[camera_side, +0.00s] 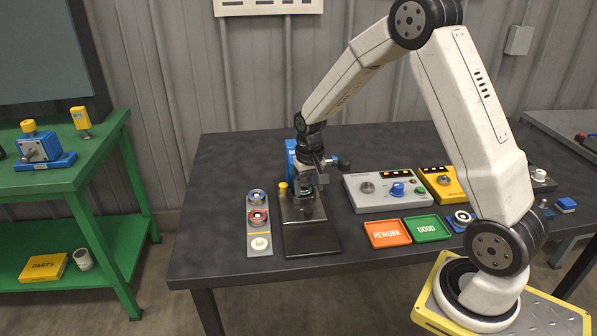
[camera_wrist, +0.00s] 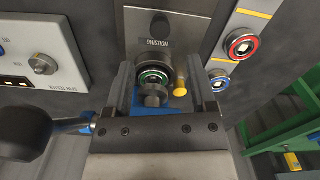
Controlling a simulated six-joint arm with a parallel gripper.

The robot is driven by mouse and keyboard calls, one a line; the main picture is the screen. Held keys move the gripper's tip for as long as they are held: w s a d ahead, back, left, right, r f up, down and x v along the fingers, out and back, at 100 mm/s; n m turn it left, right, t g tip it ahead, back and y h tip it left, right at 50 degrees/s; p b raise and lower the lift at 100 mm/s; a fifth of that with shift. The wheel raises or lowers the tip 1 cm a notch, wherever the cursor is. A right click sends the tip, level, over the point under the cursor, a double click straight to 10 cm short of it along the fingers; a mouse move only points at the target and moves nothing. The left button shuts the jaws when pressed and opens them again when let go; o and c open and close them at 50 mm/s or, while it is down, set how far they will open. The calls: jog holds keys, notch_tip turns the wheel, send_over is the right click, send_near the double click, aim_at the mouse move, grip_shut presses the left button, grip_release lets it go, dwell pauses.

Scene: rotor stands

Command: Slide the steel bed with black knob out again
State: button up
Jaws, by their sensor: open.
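The steel bed (camera_wrist: 185,42) is a grey plate lettered HOUSING, at the top middle of the wrist view. A dark rounded knob (camera_wrist: 159,24) shows on it above the lettering. A round part with a green ring (camera_wrist: 152,75) sits at the bed's near end, partly covered by a dark cylinder. My gripper (camera_wrist: 160,75) is open, its two fingers on either side of this part in the wrist view. I cannot tell whether they touch anything. A blue stand (camera_side: 291,155) rises behind my gripper.
A yellow knob (camera_side: 283,188) stands close to my gripper. A large black ball handle (camera_wrist: 25,130) sticks out beside it. A strip with red and blue rings (camera_side: 259,225) lies left, a grey control box (camera_side: 385,190) right. REWORK (camera_side: 388,233) and GOOD (camera_side: 427,228) trays lie nearer.

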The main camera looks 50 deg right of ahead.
aim_at(308, 209)
jog(key=shift+f, duration=3.45)
grip_shut()
